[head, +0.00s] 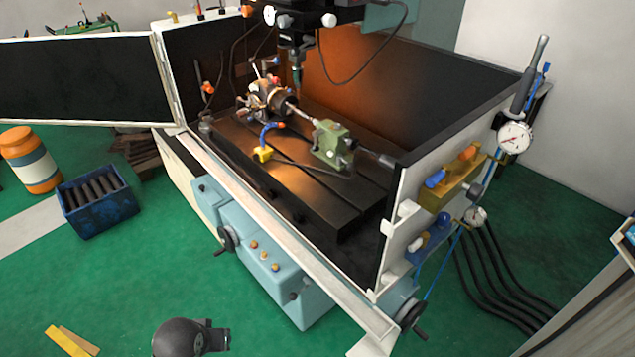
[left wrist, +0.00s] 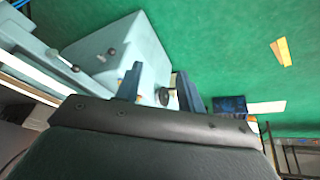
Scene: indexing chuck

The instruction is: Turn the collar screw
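The indexing chuck (head: 270,98) sits at the back left of the dark machine bed (head: 285,160), inside the enclosure. Its collar screw is too small to make out in the head view. A bar (head: 300,111) runs from the chuck toward a green tailstock (head: 330,143). In the left wrist view, my left gripper (left wrist: 158,88) has its two blue fingers apart with nothing between them. It faces the green floor and the pale blue machine front, away from the chuck. My right gripper is in neither view.
The enclosure's open door (head: 85,80) extends left. Its front rail (head: 285,245) and right wall (head: 440,190), with dial gauge (head: 514,138), border the bed. A blue bin (head: 97,202) and orange-banded drum (head: 30,160) stand left. The front floor is mostly clear.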

